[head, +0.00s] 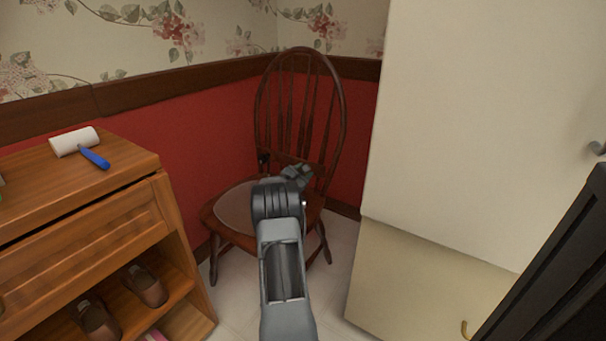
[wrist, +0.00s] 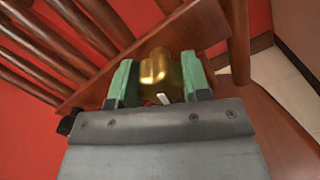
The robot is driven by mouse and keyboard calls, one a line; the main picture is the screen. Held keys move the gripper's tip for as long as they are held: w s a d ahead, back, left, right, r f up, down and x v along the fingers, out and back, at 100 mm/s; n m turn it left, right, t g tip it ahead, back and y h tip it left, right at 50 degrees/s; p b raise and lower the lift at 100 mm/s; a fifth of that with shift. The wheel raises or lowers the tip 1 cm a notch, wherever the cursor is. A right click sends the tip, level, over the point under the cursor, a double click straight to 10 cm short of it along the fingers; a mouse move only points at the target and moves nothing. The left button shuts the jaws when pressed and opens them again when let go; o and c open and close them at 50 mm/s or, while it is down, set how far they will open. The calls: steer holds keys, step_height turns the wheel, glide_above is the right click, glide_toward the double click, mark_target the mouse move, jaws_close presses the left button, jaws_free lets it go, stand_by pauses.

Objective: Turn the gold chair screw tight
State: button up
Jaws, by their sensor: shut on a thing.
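The gold chair screw (wrist: 160,70) shows in the wrist view between the two green fingertips of my gripper (wrist: 160,84). The gripper is shut on it. The screw is close to the wooden chair, near the foot of the back spindles; its far end is hidden. The wooden chair (head: 316,80) stands in the corner in the head view, with a rounded back and a light seat pad. There, my gripper (head: 297,174) reaches over the seat toward the chair back, and the screw is not visible. I cannot tell how far the screw is turned in.
A wooden cabinet (head: 95,230) stands at left with a lint roller (head: 76,142) on top and brown shoes (head: 144,284) on its shelf. A tall cream cabinet (head: 470,120) stands close on the right. Red-panelled walls (head: 190,130) close in behind the chair.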

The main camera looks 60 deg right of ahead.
steer(key=m, duration=0.7)
steer(key=shift+r, duration=0.1)
steer(key=m, duration=0.3)
steer(key=shift+m, duration=0.4)
steer(key=shift+s+m, duration=0.1)
steer(key=shift+m, duration=1.7)
steer(key=o, duration=0.9)
steer(key=a+p, duration=0.3)
steer(key=a, duration=1)
steer(key=shift+a+p, duration=0.4)
